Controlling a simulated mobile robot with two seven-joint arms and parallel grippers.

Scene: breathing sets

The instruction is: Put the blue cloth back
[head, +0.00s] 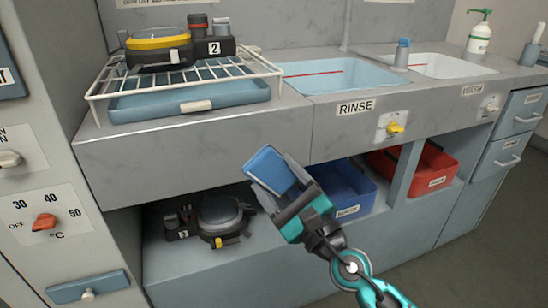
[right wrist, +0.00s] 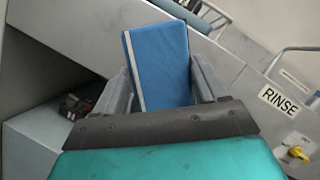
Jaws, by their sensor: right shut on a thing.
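The blue cloth (head: 269,169) is a folded flat piece with a pale stripe along one edge. My right gripper (head: 278,187) is shut on it and holds it in the air in front of the counter, below its top edge. In the right wrist view the cloth (right wrist: 158,65) stands up between the two grey fingers of the gripper (right wrist: 162,88). My left gripper is not in the head view.
A wire rack (head: 262,68) over a blue tray (head: 190,101) bears breathing gear (head: 158,50). The RINSE basin (head: 335,77) holds water. Below are a blue bin (head: 345,190), a red bin (head: 425,170) and more gear (head: 220,214) on the shelf (head: 180,258).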

